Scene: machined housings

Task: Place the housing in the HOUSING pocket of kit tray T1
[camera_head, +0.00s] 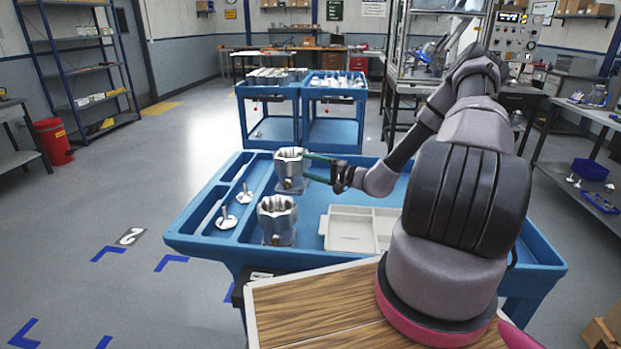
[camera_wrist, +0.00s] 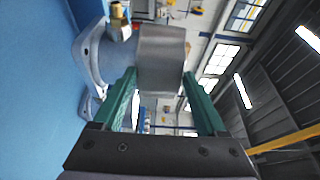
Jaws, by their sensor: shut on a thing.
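A silver machined housing (camera_head: 289,163) with a square flanged base is upright over the far left part of the blue cart. My gripper (camera_head: 308,167) reaches it from the right and is shut on its upper body. In the wrist view the housing (camera_wrist: 163,55) sits between the green fingers of my gripper (camera_wrist: 160,80), with a brass fitting near its base. I cannot tell whether its base touches the cart. A second housing (camera_head: 277,222) stands nearer on the cart. The pale kit tray (camera_head: 350,243), with several pockets, lies to the right; my arm hides its right part. No labels are readable.
The blue cart (camera_head: 205,243) has raised rims and long left compartments. Two metal parts with stems (camera_head: 244,194) (camera_head: 227,219) lie at its left. Two more loaded blue carts (camera_head: 271,92) (camera_head: 334,92) stand behind. Bare cart surface lies between the housings and the kit tray.

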